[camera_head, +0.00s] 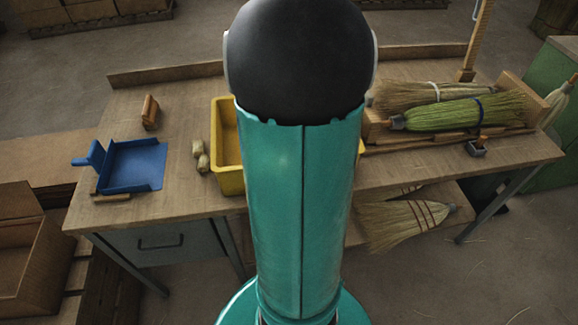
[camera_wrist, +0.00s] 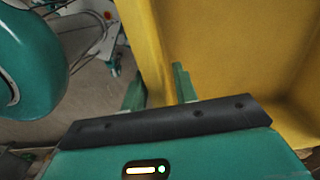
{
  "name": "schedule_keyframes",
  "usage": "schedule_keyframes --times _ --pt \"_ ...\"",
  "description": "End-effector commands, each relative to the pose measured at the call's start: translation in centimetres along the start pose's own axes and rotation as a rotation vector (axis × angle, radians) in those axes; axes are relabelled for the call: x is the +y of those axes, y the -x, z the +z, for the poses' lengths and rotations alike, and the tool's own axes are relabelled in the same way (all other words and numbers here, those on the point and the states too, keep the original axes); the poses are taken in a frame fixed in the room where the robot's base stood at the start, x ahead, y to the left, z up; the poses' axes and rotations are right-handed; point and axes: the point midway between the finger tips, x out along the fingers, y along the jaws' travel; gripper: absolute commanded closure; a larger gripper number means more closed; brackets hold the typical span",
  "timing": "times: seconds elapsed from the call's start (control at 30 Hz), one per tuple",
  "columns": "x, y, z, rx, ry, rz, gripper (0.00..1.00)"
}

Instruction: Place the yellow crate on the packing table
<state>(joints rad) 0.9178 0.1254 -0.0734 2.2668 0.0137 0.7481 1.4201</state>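The yellow crate (camera_head: 228,150) stands on the packing table (camera_head: 185,90), near its middle. My teal arm hides most of it in the head view. In the wrist view the yellow crate (camera_wrist: 215,45) fills the upper right. My gripper (camera_wrist: 160,90) has its green fingers on either side of the crate's wall, one outside and one inside. The wall fills the narrow space between them, so it looks shut on the rim. My gripper is hidden behind my arm in the head view.
A blue dustpan (camera_head: 135,165), a small wooden block (camera_head: 150,112) and pale bundles (camera_head: 201,156) lie left of the crate. A broom (camera_head: 400,222) is on the lower shelf. A wooden crate (camera_head: 35,255) stands at lower left.

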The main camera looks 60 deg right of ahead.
Motion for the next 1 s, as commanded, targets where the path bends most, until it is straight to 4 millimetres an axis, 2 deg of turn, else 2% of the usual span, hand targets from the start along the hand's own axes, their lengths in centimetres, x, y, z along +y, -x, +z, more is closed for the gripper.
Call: schedule_keyframes --times 0.2,0.43,0.6,1.0 --pt "-0.1 5.0 0.0 0.001 0.001 -0.007 0.71" --pt "0.0 9.0 0.0 0.000 0.001 -0.003 0.71" --pt "0.0 10.0 0.0 0.000 0.000 0.000 0.71" --pt "0.0 10.1 0.0 0.000 0.000 0.000 0.71"
